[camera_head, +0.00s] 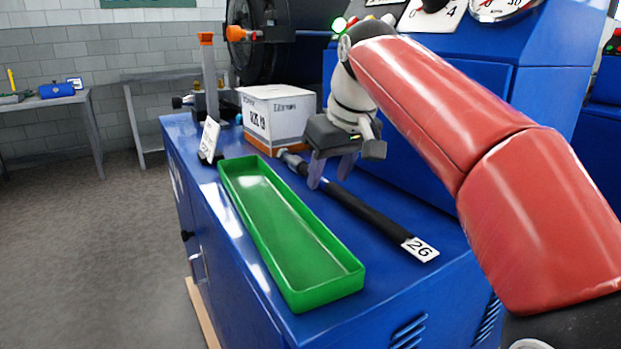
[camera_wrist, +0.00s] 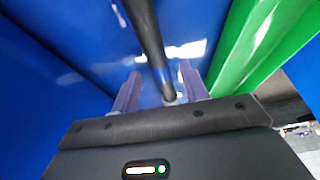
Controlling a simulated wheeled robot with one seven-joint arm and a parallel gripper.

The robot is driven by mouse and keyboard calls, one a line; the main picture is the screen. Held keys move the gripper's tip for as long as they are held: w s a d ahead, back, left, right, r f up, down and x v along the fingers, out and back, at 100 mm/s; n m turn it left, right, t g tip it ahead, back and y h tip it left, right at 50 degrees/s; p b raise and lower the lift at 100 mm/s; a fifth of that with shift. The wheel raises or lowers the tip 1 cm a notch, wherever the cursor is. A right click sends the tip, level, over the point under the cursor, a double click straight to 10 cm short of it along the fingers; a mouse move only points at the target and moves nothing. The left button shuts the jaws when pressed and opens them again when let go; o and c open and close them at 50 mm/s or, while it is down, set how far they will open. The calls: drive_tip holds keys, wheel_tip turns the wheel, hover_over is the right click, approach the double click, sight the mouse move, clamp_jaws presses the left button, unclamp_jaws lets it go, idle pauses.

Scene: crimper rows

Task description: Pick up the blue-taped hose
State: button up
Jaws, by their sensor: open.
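A black hose (camera_head: 365,210) lies on the blue bench top, with a metal fitting at its far end and a white tag reading 26 (camera_head: 420,249) at its near end. A small bluish patch shows by the far fitting; I cannot tell for sure that it is tape. My gripper (camera_head: 331,181) points down over the hose's far half, fingers open and empty. In the wrist view the hose (camera_wrist: 150,40) runs between the fingers of my gripper (camera_wrist: 161,82). I cannot tell whether the fingertips are beside the hose or just above it.
An empty green tray (camera_head: 284,250) lies left of the hose. A white box (camera_head: 278,118) stands behind it, and a tagged upright fixture (camera_head: 210,135) stands at the back left. The blue machine housing (camera_head: 410,125) rises close on the right.

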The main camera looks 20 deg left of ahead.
sight(328, 180)
drive_tip(key=shift+w+a+f, duration=0.1)
drive_tip(key=shift+a+f, duration=0.1)
drive_tip(key=shift+f, duration=0.4)
clamp_jaws()
drive_tip(key=shift+r, duration=0.1)
wheel_tip(328, 180, up, 9)
drive_tip(key=shift+w+a+f+p, duration=0.1)
drive_tip(key=shift+w+f+p, duration=0.05)
drive_tip(key=shift+p, duration=0.8)
drive_tip(key=shift+r, duration=0.6)
